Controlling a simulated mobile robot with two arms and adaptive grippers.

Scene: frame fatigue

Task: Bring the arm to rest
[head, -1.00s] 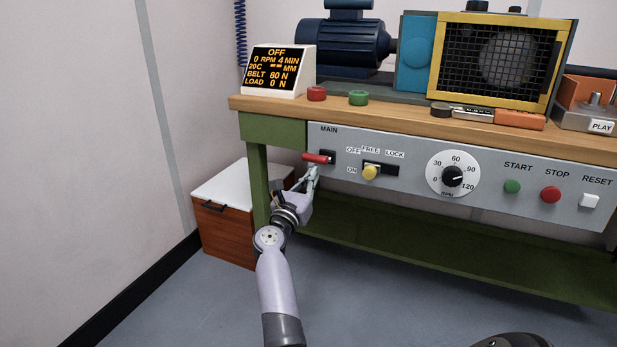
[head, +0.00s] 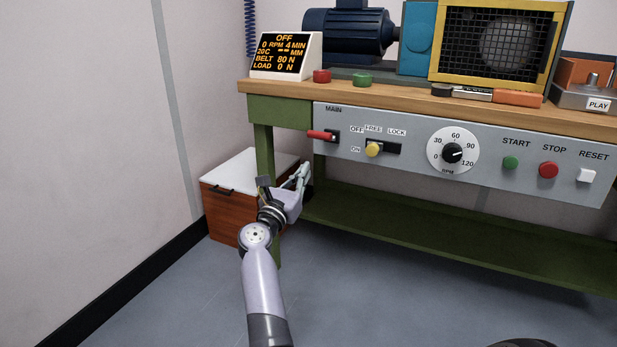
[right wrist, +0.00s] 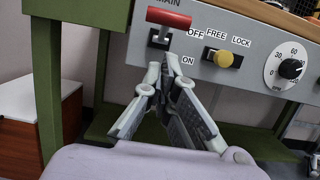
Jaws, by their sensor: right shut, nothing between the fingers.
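My right gripper (head: 303,172) is below and a little left of the red MAIN lever (head: 321,135), in front of the bench's left end. In the right wrist view its fingers (right wrist: 162,70) come together at the tips with nothing between them. There the red lever handle (right wrist: 168,18) lies above the fingertips, with a visible gap. My right arm reaches up from the bottom of the head view. My left gripper is not in view.
The grey panel (head: 480,182) carries a yellow knob (head: 373,149), an RPM dial (head: 452,152) and START, STOP and RESET buttons. A wooden cabinet with a white top (head: 250,170) stands close behind my gripper. The floor in front is clear.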

